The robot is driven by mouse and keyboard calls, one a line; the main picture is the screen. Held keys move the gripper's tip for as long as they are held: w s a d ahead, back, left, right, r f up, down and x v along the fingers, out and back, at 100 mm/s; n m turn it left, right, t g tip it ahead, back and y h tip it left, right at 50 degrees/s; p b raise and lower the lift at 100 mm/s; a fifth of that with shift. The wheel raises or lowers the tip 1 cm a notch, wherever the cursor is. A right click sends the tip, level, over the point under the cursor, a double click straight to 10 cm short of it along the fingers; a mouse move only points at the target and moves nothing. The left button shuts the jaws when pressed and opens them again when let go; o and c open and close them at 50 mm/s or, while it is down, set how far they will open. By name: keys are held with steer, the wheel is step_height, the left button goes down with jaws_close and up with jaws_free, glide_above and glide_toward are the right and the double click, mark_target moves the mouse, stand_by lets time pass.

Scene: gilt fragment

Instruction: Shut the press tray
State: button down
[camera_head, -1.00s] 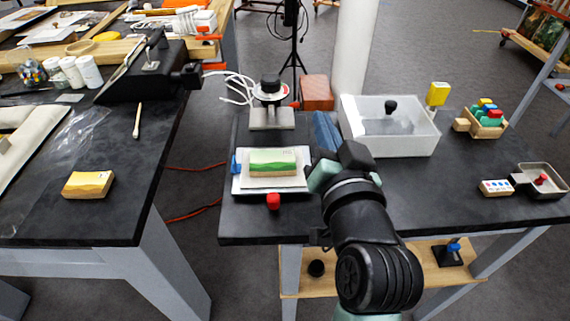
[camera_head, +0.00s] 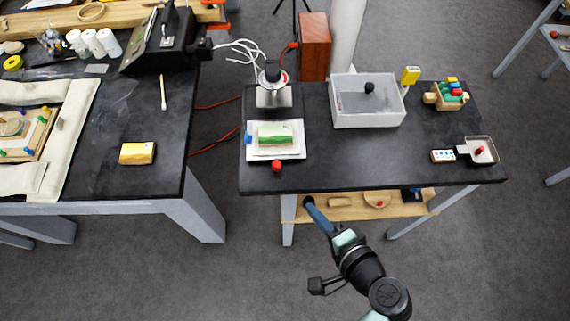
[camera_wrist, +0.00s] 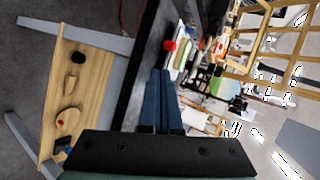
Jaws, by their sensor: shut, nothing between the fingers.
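The press tray (camera_head: 255,155) is a flat white tray pulled out at the front of the press (camera_head: 272,92) on the dark table. A block with a green and yellow landscape (camera_head: 276,134) lies on it. A red knob (camera_head: 277,166) is at the tray's front edge; a red knob also shows in the wrist view (camera_wrist: 169,45) beyond my fingertips. My gripper (camera_head: 308,202) has blue fingers, shut and empty. It is in front of the table's front edge, to the right of the tray knob and apart from it. In the wrist view, my gripper (camera_wrist: 160,72) points past the table edge.
A white basin (camera_head: 368,105) with a black knob stands right of the press. A block holder (camera_head: 446,97) and a small metal pan (camera_head: 482,150) are farther right. A wooden shelf (camera_head: 350,209) is under the table. Another table (camera_head: 165,185) stands left across a gap.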

glide_toward(279, 169)
step_height(279, 169, down, 3)
steer(key=shift+w+a+f+p, duration=0.1)
steer(key=shift+w+a+p, duration=0.3)
steer(key=shift+w, duration=0.4)
steer(key=shift+w+a+f+p, duration=0.1)
steer(key=shift+w+a+p, duration=0.1)
steer(key=shift+w+a, duration=0.45)
steer(key=shift+w+a+p, duration=0.25)
steer(key=shift+w+p, duration=0.05)
steer(key=shift+w, duration=0.65)
steer(key=shift+d, duration=0.1)
